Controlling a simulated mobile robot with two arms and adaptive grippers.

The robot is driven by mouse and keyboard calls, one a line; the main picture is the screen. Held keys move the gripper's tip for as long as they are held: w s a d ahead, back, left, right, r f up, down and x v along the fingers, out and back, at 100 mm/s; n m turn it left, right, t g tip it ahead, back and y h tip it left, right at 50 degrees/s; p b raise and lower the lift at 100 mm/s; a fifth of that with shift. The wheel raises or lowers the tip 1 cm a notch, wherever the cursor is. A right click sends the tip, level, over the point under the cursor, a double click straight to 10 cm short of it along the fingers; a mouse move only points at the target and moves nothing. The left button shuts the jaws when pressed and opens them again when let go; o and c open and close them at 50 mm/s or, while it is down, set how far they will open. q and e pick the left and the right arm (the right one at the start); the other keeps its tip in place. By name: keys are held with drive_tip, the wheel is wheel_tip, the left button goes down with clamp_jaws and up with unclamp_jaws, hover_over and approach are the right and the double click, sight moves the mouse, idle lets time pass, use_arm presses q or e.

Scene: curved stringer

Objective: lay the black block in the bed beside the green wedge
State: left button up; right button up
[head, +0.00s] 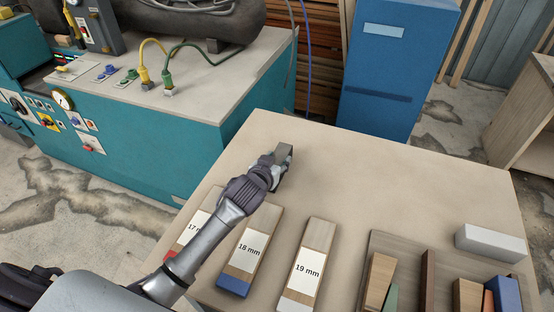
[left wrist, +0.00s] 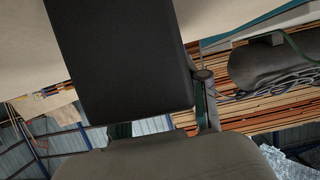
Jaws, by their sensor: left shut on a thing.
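The black block (left wrist: 122,60) fills the upper middle of the left wrist view as a dark slab. My left gripper (head: 276,169) is shut on it above the far left part of the table. In the head view, the block (head: 285,152) sticks out past the fingers and is partly hidden by them. The green wedge (head: 391,299) stands at the bottom of the head view in a wooden tray, beside a light wooden piece (head: 380,280). The tray (head: 378,241), with the bed, is cut off by the frame's lower edge. My right gripper is not in view.
Boards labelled 17, 18 (head: 247,256) and 19 mm (head: 307,266) lie along the table's front left. A white block (head: 490,242) sits at the tray's back right. The table's back half (head: 400,180) is clear.

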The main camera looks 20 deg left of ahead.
use_arm(q)
drive_tip(key=o, duration=1.3)
drive_tip(key=shift+f, duration=0.1)
